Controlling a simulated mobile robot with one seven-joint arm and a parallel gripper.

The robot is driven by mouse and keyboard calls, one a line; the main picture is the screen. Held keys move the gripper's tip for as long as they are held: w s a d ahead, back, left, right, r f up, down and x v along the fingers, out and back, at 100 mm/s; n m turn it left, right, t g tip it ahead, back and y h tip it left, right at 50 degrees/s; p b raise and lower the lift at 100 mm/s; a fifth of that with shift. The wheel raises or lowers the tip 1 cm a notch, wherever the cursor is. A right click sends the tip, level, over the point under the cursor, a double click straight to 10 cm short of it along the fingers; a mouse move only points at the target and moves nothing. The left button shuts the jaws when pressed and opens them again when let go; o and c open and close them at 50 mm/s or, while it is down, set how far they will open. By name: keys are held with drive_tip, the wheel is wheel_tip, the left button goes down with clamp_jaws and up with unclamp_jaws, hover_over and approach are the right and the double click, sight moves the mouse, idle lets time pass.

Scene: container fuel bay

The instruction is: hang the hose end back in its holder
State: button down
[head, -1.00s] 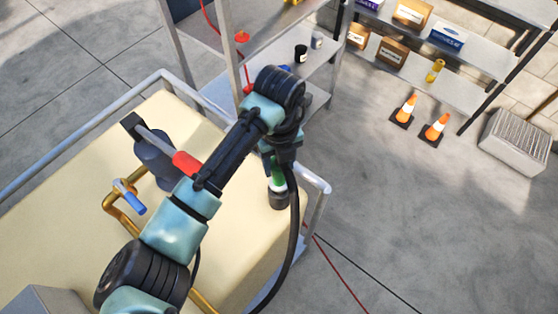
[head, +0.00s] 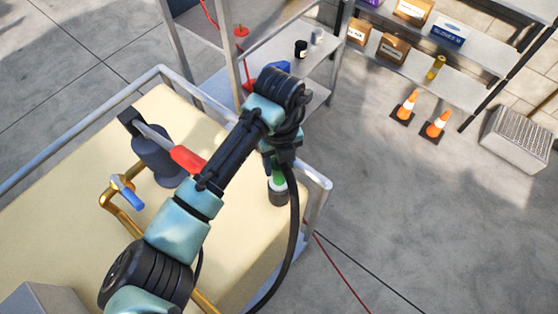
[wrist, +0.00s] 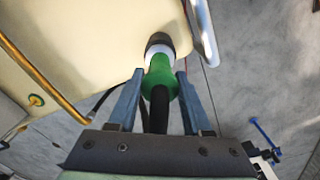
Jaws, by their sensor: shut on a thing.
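The hose end has a green body (head: 279,182) with a white part at its tip, and a black hose (head: 293,225) runs from it. My gripper (head: 272,168) is shut on the green body, partly hidden by my arm in the head view. In the wrist view the two fingers of my gripper (wrist: 160,77) sit on both sides of the green hose end (wrist: 161,84). The holder, a dark round cup (head: 278,198), is at the right end of the cream tank. The white tip meets the cup's mouth (wrist: 158,40); how deep it sits is hidden.
The cream tank (head: 70,215) has a grey rail (head: 318,205) along its edge. A red-handled lever (head: 186,159) and a brass pipe with blue handle (head: 128,192) stand left of my arm. Shelves (head: 310,65) stand behind.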

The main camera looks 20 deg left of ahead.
drive_tip(key=shift+c, duration=1.3)
unclamp_jaws()
wheel_tip(320, 180, up, 13)
drive_tip(key=shift+b, duration=0.35)
